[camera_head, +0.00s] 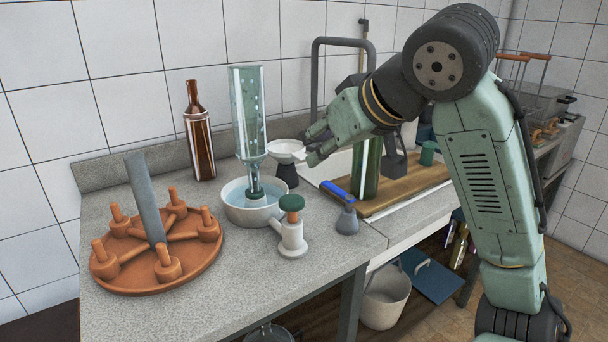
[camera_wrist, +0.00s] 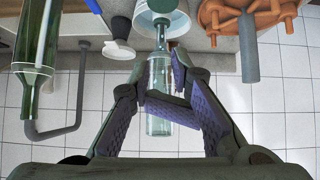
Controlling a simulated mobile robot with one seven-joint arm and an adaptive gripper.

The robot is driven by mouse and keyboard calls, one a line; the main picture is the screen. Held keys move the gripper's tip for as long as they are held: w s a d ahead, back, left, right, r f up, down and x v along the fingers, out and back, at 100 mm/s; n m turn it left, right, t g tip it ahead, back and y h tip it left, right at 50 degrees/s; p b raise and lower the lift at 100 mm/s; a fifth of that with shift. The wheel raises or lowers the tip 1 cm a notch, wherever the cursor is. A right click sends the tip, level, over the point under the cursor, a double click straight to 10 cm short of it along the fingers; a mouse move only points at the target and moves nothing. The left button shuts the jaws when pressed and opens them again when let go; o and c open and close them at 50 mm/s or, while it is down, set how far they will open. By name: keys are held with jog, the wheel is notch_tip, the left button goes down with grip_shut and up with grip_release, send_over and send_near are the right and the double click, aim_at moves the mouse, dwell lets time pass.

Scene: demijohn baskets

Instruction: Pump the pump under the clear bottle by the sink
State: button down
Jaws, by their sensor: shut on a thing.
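The clear bottle (camera_head: 247,100) stands upside down, neck down, over a pale bowl (camera_head: 238,211) by the sink. A dark green pump piece (camera_head: 255,195) sits in the bowl under its neck. My gripper (camera_head: 309,146) is right of the bottle, near the white funnel, and looks apart from the bottle. In the wrist view the clear bottle (camera_wrist: 159,123) appears upturned, beyond and between my fingers (camera_wrist: 163,75). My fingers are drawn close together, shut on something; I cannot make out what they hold.
A white funnel (camera_head: 285,147) on a dark stand and a green-topped white fitting (camera_head: 292,238) are close to the bowl. A brown bottle (camera_head: 198,135) stands behind. An orange rack (camera_head: 170,276) is at left. A green bottle (camera_head: 367,170) is near the sink.

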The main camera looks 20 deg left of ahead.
jog(key=p, duration=0.2)
send_over(296, 200)
jog(key=f, duration=0.4)
jog(key=s+d+f, duration=0.1)
jog(key=f, duration=0.4)
jog(key=shift+w+a+f+p, duration=0.15)
jog(key=shift+w+a+p, duration=0.15)
jog(key=shift+p, duration=0.1)
jog(key=shift+f, duration=0.5)
notch_tip(296, 200, down, 4)
jog(key=shift+r+b, duration=0.2)
jog(key=shift+b, duration=0.9)
jog(key=shift+r, duration=0.1)
